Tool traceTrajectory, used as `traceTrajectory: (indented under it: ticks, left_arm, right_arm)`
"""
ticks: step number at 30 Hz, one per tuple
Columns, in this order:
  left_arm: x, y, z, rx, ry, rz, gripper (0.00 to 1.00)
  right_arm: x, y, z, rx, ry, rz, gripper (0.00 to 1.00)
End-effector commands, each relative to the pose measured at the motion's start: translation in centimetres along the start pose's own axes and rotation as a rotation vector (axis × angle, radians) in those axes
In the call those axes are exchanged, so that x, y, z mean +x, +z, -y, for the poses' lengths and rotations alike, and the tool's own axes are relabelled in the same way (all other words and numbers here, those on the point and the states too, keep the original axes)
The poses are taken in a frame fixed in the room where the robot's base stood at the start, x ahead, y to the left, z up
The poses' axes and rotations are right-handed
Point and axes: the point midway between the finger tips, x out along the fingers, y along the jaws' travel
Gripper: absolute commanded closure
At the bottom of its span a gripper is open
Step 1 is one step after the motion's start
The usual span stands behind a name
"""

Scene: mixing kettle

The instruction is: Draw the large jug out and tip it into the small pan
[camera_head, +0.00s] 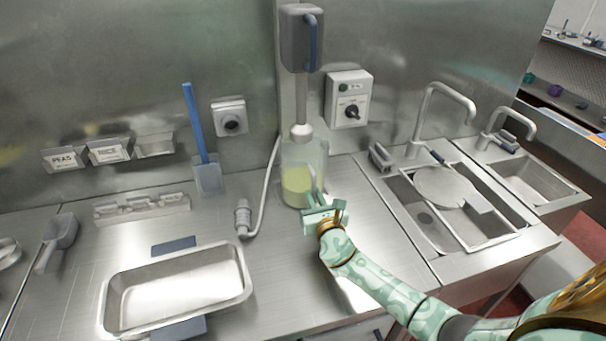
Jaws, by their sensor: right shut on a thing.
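The large jug (303,165) is clear and holds a yellow-green liquid (297,186) in its lower part. It stands upright at the back of the counter, under a wall-mounted mixer (302,40) whose shaft reaches down to it. My right gripper (314,200) is at the jug's front right side, shut on it; the fingertips are small and partly hard to make out. The small pan (243,283) is an empty rectangular metal tray at the front left, on dark blue pads. My left gripper is not in view.
A hose with a nozzle (243,218) lies between pan and jug. A blue-handled scraper (196,130) leans on the back wall. A scoop (60,232) lies at left. A sink (440,205) with a tap is at right. The counter between pan and jug is mostly bare.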

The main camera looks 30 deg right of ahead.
Motion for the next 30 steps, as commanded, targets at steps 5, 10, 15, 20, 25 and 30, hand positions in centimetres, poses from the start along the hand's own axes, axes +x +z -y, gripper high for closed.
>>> traceTrajectory:
  ticks: [5, 10, 15, 20, 25, 30]
  left_arm:
    - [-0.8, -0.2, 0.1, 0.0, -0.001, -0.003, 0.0]
    - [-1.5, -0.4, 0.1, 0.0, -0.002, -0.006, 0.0]
    - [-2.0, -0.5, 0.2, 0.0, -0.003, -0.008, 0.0]
    - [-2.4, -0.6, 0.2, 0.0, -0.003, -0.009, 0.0]
    - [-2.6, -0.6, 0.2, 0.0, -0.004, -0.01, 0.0]
    - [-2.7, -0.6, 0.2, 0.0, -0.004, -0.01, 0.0]
  right_arm:
    - [-1.8, 0.5, 0.0, -0.002, 0.0, 0.007, 1.0]
    - [-4.3, 0.5, 0.0, -0.002, 0.0, 0.007, 1.0]
    - [-6.7, 0.5, 0.0, -0.002, -0.001, 0.007, 1.0]
    - [-9.0, 0.4, 0.0, -0.002, -0.001, 0.007, 1.0]
    - [-11.2, 0.4, 0.0, -0.001, -0.001, 0.008, 1.0]
    - [-12.1, 0.4, 0.0, -0.001, -0.001, 0.009, 1.0]
